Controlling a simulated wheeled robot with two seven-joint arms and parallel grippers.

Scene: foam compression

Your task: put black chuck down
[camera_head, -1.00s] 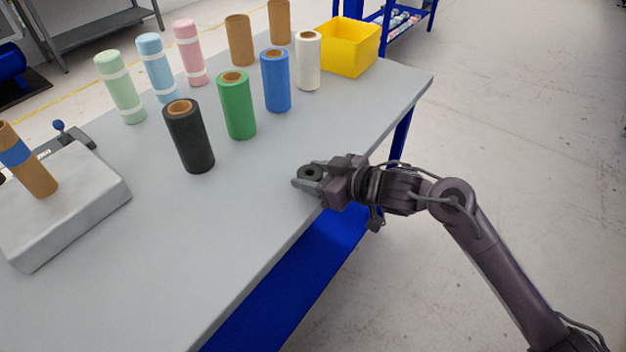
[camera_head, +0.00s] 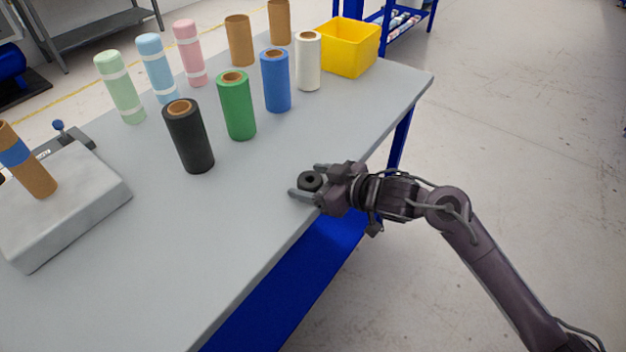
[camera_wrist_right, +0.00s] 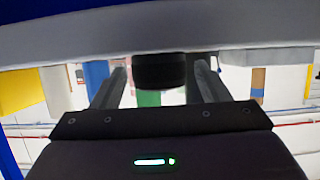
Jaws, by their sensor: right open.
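The black chuck (camera_head: 310,181) is a small dark ring-shaped piece on the grey table (camera_head: 262,220), near its front right edge. My right gripper (camera_head: 304,181) is open, with one finger on each side of the chuck and a gap to it. In the right wrist view the chuck (camera_wrist_right: 160,71) shows as a dark cylinder between the two spread fingers (camera_wrist_right: 158,84), against the table surface. My left gripper is not in view.
Black (camera_head: 190,138), green (camera_head: 237,107) and blue (camera_head: 275,82) rolls stand upright farther back on the table. A white roll (camera_head: 307,62) and yellow bin (camera_head: 346,50) stand at the far end. A grey block device (camera_head: 75,215) holds a brown tube at left.

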